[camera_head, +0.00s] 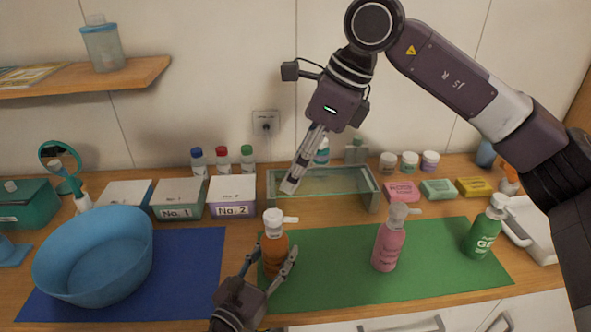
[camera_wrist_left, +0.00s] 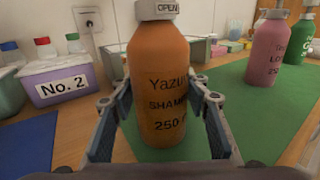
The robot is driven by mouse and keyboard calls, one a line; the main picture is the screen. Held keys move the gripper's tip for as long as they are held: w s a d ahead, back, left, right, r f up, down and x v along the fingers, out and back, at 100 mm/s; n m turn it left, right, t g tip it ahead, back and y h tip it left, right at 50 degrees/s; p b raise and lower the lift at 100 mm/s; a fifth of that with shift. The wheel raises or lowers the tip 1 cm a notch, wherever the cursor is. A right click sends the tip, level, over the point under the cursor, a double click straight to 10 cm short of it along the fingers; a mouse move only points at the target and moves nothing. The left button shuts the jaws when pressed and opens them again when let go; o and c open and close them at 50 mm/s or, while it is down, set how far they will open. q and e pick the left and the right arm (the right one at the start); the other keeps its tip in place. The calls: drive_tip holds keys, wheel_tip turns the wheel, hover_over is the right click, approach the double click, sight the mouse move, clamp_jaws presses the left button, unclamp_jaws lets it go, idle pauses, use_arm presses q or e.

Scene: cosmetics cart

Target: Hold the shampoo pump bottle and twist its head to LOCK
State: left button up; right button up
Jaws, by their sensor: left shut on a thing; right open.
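The orange shampoo pump bottle (camera_head: 274,247) stands upright at the left end of the green mat (camera_head: 325,292). Its white pump head (camera_head: 273,221) has its spout pointing right in the head view. In the left wrist view the bottle (camera_wrist_left: 160,85) reads "SHAMPOO" in part, and its collar (camera_wrist_left: 166,9) shows the word "OPEN"; the top of the head is cut off there. My left gripper (camera_head: 278,264) is shut on the bottle's body from the front, a finger on each side. My right gripper (camera_head: 291,186) is open and empty, above and behind the pump head, pointing down and left.
A pink pump bottle (camera_head: 388,243) and a green pump bottle (camera_head: 486,230) stand on the mat to the right. A glass-topped shelf (camera_head: 322,180) stands behind. The "No. 2" box (camera_head: 232,194) and blue bowl (camera_head: 95,258) are to the left. The mat between bottles is clear.

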use_arm(q)
drive_tip(key=o, duration=1.5)
